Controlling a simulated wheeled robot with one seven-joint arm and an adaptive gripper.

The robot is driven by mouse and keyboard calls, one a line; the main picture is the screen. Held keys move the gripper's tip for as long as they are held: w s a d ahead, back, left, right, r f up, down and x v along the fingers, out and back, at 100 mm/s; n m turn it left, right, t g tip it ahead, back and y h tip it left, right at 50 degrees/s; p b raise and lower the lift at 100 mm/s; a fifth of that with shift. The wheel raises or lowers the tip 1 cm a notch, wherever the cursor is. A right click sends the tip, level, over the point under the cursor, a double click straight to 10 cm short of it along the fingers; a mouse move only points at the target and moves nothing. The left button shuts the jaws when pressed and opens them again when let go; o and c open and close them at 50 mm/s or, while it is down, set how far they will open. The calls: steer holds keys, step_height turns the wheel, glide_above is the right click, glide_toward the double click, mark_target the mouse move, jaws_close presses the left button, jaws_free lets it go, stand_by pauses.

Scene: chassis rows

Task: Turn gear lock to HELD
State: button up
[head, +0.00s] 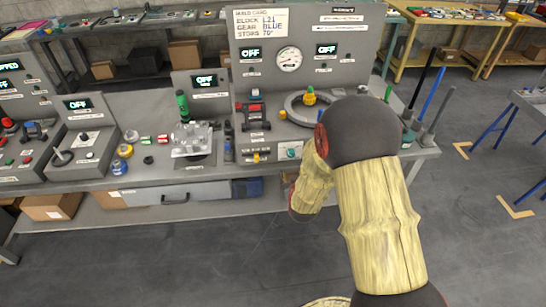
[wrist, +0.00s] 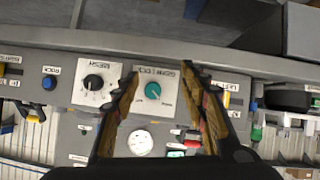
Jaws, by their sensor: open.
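The gear lock is a round teal knob (wrist: 153,90) on a white plate on the front panel. The wrist view shows it upside down, with its label by the knob and small position marks too blurred to read. My gripper (wrist: 160,68) is open, its two fingers on either side of the knob's plate. The knob shows between them, apart from both fingers. I cannot tell which mark the knob points to. In the head view the teal knob (head: 292,153) is small, low on the bench front, and my arm hides the gripper.
A black mesh knob (wrist: 93,82) sits beside the gear lock's plate. A blue button (wrist: 49,82) is farther left. In the head view, a grey ring (head: 296,107) with yellow pieces and a red-and-black device (head: 252,113) stand above the panel. Floor before the bench is clear.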

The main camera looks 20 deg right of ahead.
mark_target(291, 156)
steer(key=shift+t+h, duration=0.3)
steer(key=shift+t, duration=0.5)
steer(key=w+d, duration=0.1)
steer(key=w, duration=0.1)
steer(key=w+d+b, duration=0.1)
steer(key=w, duration=0.2)
steer(key=w+d+r+b, duration=0.1)
steer(key=w, duration=0.2)
steer(key=shift+w+d, duration=0.2)
steer(key=shift+d, duration=0.15)
steer(key=c, duration=1.1)
jaws_close()
